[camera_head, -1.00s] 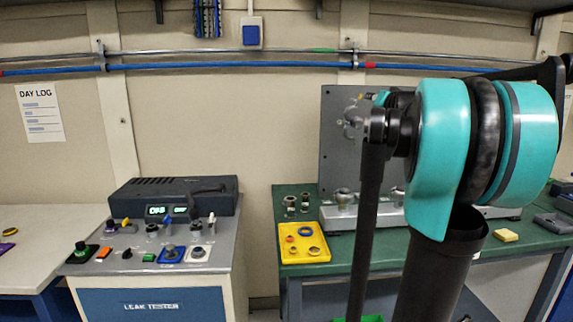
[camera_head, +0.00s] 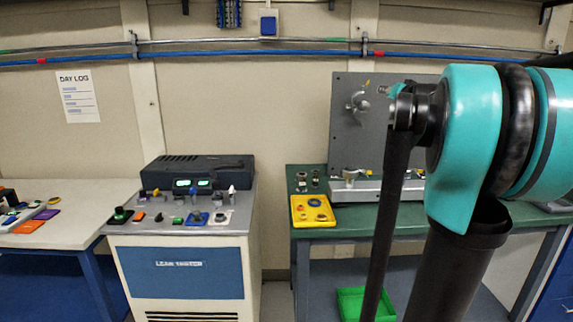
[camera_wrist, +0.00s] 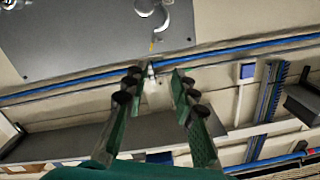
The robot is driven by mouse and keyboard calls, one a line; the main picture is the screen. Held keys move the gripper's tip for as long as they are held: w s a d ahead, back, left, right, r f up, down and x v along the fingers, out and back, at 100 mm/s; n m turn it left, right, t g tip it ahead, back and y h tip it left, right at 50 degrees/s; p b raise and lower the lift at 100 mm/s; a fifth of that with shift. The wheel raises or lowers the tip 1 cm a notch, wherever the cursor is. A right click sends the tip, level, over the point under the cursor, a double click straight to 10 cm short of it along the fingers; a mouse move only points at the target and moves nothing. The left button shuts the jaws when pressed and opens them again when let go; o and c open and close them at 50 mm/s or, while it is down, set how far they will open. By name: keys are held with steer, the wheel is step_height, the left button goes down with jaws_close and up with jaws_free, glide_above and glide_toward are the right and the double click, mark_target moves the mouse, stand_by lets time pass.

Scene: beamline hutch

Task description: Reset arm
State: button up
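My arm, teal and black, stands at the right of the head view, in front of the green-topped bench (camera_head: 350,228). My gripper (camera_wrist: 155,88) shows in the wrist view with its two green fingers spread apart. Nothing is between the fingertips. Beyond them are the wall, the blue pipe (camera_wrist: 225,57) and the grey upright panel (camera_wrist: 90,35). In that view the wall looks turned over. The gripper does not show clearly in the head view.
The leak tester cabinet (camera_head: 182,272) stands left of the green bench, with a dark console (camera_head: 195,170) on top. A yellow tray (camera_head: 300,216) lies on the green bench. A white table (camera_head: 85,190) is at far left. A green bin (camera_head: 350,300) sits beneath the bench.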

steer(key=s+a+f+n+g+y, duration=0.1)
steer(key=s+a+f+g, duration=0.1)
steer(key=s+a+f, duration=0.5)
steer(key=s+a+f+n+g+y, duration=0.25)
steer(key=a+f, duration=0.25)
steer(key=f, duration=0.6)
steer(key=s+a+f+n+g+y, duration=0.1)
steer(key=s+a+f+g, duration=0.25)
steer(key=a+f, duration=0.35)
steer(key=s+d+f+g+h, duration=0.1)
steer(key=s+f+g+h, duration=0.1)
steer(key=s+f, duration=1.1)
steer(key=s+d+f+g+h, duration=0.2)
steer(key=s+f+g+h, duration=0.1)
steer(key=s+f, duration=1)
steer(key=shift+s+d+f+m+g+h, duration=0.25)
steer(key=shift+f+m+g+h, duration=0.1)
steer(key=shift+f, duration=0.2)
